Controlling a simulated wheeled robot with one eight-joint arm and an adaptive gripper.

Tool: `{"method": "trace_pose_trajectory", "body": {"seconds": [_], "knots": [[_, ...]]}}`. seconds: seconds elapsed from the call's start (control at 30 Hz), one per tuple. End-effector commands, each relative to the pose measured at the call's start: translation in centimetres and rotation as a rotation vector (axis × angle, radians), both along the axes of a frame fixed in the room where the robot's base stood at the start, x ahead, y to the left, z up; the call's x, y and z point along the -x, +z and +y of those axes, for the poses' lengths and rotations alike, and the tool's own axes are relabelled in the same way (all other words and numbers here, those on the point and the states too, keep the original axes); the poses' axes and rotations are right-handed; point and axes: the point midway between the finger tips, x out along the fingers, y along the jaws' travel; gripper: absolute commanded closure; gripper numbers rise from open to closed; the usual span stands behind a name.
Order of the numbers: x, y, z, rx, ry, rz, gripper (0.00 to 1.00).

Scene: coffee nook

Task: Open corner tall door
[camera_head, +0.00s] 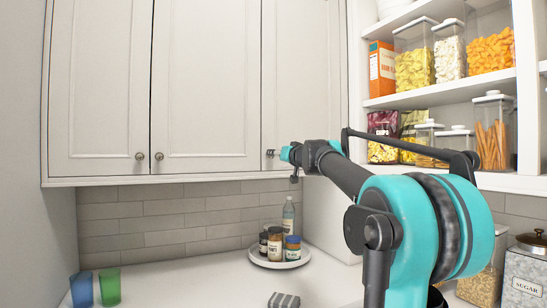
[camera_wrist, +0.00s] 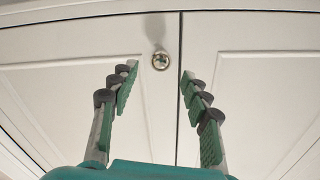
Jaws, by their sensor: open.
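Three tall white cabinet doors hang above the counter, all shut in the head view. The right-hand door (camera_head: 302,75) stands in the corner beside the open shelves. Its small metal knob (camera_head: 270,153) is at its lower left, just left of my gripper (camera_head: 284,153). In the wrist view my gripper (camera_wrist: 160,72) is open, with padded fingers on either side of the knob (camera_wrist: 160,61). The knob shows between the fingertips, near the dark seam between two door panels. No finger is clearly touching it.
Open shelves (camera_head: 440,92) with food jars stand at the right. Below are a round tray (camera_head: 258,257) with bottles and jars, a blue cup (camera_head: 81,289) and a green cup (camera_head: 109,287).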

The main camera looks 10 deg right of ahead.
Motion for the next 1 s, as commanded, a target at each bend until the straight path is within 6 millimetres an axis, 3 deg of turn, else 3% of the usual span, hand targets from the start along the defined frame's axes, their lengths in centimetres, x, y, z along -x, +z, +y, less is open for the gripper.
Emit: {"method": "trace_pose_trajectory", "body": {"seconds": [0.1,0.3,0.67,1.0], "knots": [[-1.7,0.0,0.7,0.0,0.002,0.0,0.53],[-3.3,0.0,1.1,0.0,0.001,0.0,0.53],[-3.7,0.0,1.2,0.0,0.0,0.0,0.53],[-3.6,0.0,1.2,0.0,0.001,0.0,0.95]]}}
